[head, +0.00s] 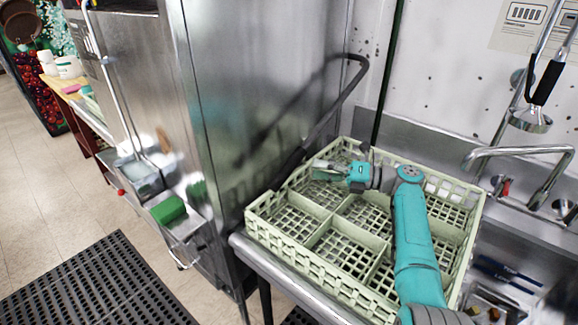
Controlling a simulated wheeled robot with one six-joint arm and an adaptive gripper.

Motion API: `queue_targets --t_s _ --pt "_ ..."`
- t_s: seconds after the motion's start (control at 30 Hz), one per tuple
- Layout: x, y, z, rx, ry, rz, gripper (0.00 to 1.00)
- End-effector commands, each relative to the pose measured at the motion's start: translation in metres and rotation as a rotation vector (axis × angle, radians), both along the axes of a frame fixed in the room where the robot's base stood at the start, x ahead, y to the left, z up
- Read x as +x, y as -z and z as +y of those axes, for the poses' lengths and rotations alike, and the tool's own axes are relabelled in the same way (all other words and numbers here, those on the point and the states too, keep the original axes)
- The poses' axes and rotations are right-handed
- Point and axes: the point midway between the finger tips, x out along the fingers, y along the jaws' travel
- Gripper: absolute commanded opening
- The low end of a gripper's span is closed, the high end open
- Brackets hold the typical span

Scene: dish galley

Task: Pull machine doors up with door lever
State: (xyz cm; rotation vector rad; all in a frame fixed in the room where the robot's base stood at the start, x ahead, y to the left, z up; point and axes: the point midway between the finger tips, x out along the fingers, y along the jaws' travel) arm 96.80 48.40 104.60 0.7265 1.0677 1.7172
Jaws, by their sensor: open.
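The stainless steel dish machine (260,60) stands left of centre, its side panel facing me. The door lever (335,105) is a dark bent bar beside that panel. It slopes from a bend at the upper right down to the left, and its lower end reaches behind the rack's back left edge. My gripper (318,170) is open and empty, over the rack's back left part. Its fingers point left toward the low part of the lever, and a small gap seems to separate them. The exact depth between them is hard to tell.
A pale green dish rack (310,258) with compartments sits on the steel counter under my arm. A faucet (520,150) and sprayer (530,120) are at the right. A green sponge (168,210) lies on a ledge at the machine's front. A black mat (95,290) covers the floor.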

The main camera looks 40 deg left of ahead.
Motion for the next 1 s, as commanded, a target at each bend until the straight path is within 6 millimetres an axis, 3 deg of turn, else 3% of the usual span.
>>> queue_targets --t_s 0.2,0.43,0.9,0.93,1.0 --pt "-0.016 0.0 0.038 0.0 -0.002 -0.001 0.58" --pt "-0.027 0.0 0.068 0.0 0.0 -0.002 0.58" --pt "-0.032 0.0 0.081 0.0 0.002 -0.003 0.58" --pt "-0.032 0.0 0.081 0.0 0.002 -0.003 0.55" --pt "-0.032 0.0 0.081 0.0 0.002 -0.003 0.38"
